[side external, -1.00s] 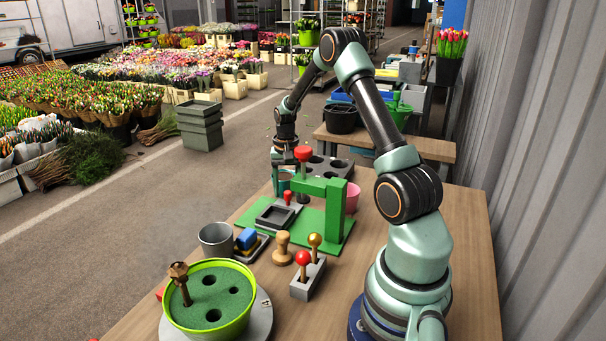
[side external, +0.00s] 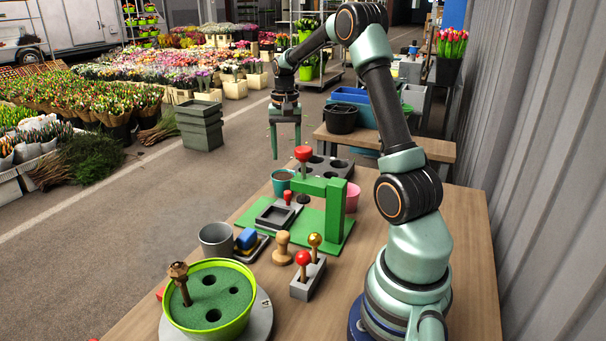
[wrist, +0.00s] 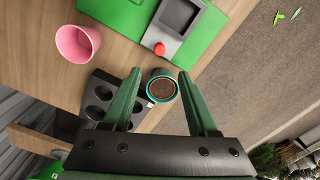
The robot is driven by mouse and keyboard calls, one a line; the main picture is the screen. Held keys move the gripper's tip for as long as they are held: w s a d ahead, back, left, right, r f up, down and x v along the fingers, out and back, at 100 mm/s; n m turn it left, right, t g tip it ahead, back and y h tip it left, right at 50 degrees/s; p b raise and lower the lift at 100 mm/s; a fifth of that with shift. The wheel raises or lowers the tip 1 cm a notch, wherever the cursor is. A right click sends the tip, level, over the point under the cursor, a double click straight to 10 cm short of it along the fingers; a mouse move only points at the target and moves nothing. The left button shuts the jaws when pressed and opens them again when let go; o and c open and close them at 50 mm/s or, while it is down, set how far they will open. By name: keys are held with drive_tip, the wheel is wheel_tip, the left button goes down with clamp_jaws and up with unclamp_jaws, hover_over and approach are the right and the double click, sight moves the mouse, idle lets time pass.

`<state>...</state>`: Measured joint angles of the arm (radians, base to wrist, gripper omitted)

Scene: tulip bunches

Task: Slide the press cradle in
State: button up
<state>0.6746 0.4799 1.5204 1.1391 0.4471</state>
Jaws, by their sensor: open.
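The press cradle (side external: 268,224) is a grey square frame with an open recess and a red knob (side external: 287,197) at its far end. It lies on the press's green base plate (side external: 321,240), beside the green upright (side external: 336,209); the red-topped plunger (side external: 303,154) stands above the plate. The cradle (wrist: 198,29) and its knob (wrist: 159,48) also show in the wrist view. My gripper (side external: 286,152) is open and empty, raised above the teal pot of soil (side external: 282,181), beyond the cradle. In the wrist view the teal pot (wrist: 162,87) appears between the fingers, below them.
A grey tray with round holes (side external: 335,166) and a pink pot (side external: 352,197) stand behind the press. In front are a grey cup (side external: 215,239), a wooden stamp (side external: 282,248), a lever block (side external: 307,280) and a green planter (side external: 236,329).

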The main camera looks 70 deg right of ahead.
sight(287, 192)
wheel_tip(287, 192, down, 12)
drive_tip(key=m, duration=1)
drive_tip(key=shift+s+a+r, duration=0.1)
idle(0.4)
clamp_jaws()
drive_tip(key=shift+r, duration=0.1)
idle(1.1)
